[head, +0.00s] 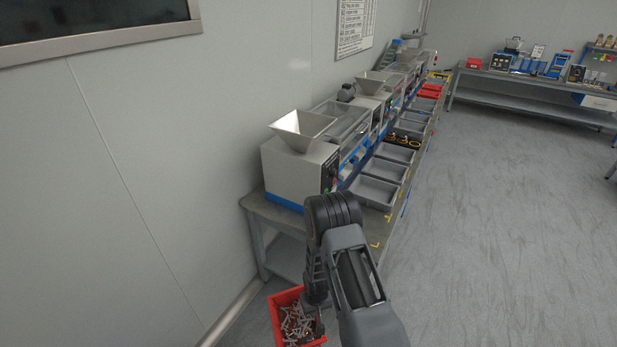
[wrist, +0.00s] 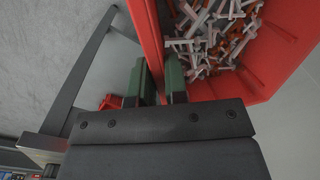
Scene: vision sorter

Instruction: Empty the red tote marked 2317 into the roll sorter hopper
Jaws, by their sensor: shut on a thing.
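A red tote (head: 283,299) full of loose metal screws or bolts (head: 298,322) hangs low in front of the bench in the head view. In the wrist view my gripper (wrist: 160,75) is shut on the wall of the red tote (wrist: 148,40), one finger on each side. The parts (wrist: 215,35) lie inside the tote. No number shows on the tote. A machine with a silver funnel hopper (head: 301,124) stands at the near end of the bench. Another funnel hopper (head: 373,83) stands farther along. I cannot tell which machine is the roll sorter.
Several grey trays (head: 376,191) line the front of the long bench (head: 382,228), and red totes (head: 430,91) sit at its far end. Another workbench (head: 530,85) stands at the back right. The floor (head: 500,220) to the right is clear.

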